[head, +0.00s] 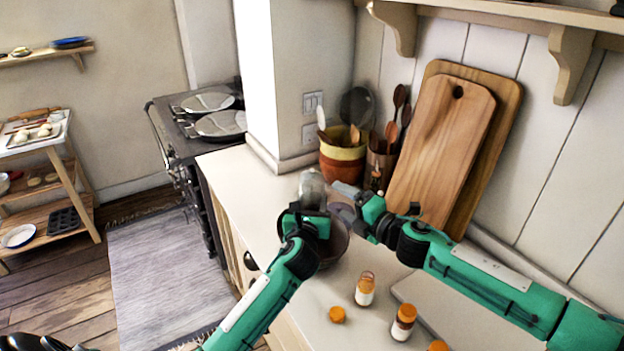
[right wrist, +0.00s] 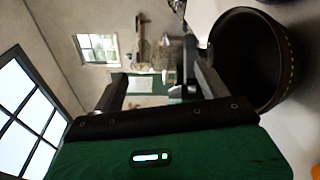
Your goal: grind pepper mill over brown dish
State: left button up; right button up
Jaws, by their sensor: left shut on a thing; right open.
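The pepper mill (head: 312,187) looks like a grey, glassy cylinder in the head view. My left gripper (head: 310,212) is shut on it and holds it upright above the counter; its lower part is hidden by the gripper. The brown dish (head: 335,246) is a dark round bowl on the counter, partly covered by both grippers. It also shows at the right of the right wrist view (right wrist: 282,68). My right gripper (head: 350,196) is open, just right of the mill and beyond the dish. Its spread fingers (right wrist: 160,88) show nothing clearly held between them.
Jars with orange contents (head: 365,290) (head: 403,323) and a loose orange cap (head: 337,314) stand nearer on the counter. A utensil crock (head: 342,162) and wooden boards (head: 440,145) are at the wall. A stove (head: 175,140) is beyond the counter's left end.

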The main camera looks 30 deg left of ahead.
aim_at(312, 179)
jog(key=w+a+m+g, duration=0.1)
jog(key=a+m, duration=0.2)
jog(key=m, duration=0.3)
jog(key=a+r+m+g+y, duration=0.1)
jog(key=a+m, duration=0.3)
jog(key=m, duration=0.2)
jog(key=w+a+r+m+g+y, duration=0.1)
jog(key=a+m, duration=0.2)
jog(key=m, duration=0.3)
jog(key=shift+w+a, duration=0.25)
jog(key=shift+w, duration=0.1)
dwell(0.4)
jog(key=c, duration=1)
jog(key=shift+m+t, duration=0.4)
jog(key=shift+m, duration=0.1)
jog(key=shift+m+t, duration=0.4)
jog(key=shift+t, duration=0.2)
